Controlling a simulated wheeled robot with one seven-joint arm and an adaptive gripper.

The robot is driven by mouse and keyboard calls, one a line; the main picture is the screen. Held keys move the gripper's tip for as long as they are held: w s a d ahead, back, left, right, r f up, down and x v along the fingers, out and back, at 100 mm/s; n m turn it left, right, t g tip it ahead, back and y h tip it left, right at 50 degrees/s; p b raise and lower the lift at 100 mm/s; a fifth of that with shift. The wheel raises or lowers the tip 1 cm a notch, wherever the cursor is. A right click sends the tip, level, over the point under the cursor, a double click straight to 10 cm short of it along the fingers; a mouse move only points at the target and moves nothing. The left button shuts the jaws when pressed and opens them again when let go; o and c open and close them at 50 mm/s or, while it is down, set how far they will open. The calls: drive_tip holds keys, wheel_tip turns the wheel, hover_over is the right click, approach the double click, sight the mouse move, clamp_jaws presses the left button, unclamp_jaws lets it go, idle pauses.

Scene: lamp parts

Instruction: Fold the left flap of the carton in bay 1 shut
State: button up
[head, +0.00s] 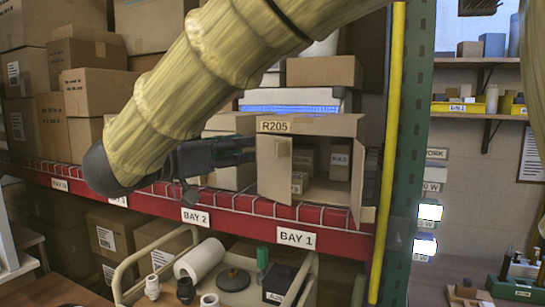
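The open carton (318,125), labelled R205, stands on the bay 1 shelf. The right flap (357,183) also stands swung out, seen nearly edge-on. Several small boxes (341,163) sit inside. My gripper (252,150) is just left of the left flap, with its dark fingers pointing right towards it. I cannot tell whether the fingertips touch the flap, or how far apart they are.
A green rack upright (407,160) and yellow post (393,140) stand close on the carton's right. Boxes fill the shelf behind and left. The red shelf beam (225,221) runs below. A cart (232,292) with a white roll and lamp parts stands underneath.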

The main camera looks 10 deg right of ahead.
sight(277, 144)
drive_tip(key=p+x, duration=0.2)
drive_tip(key=x, duration=0.9)
clamp_jaws()
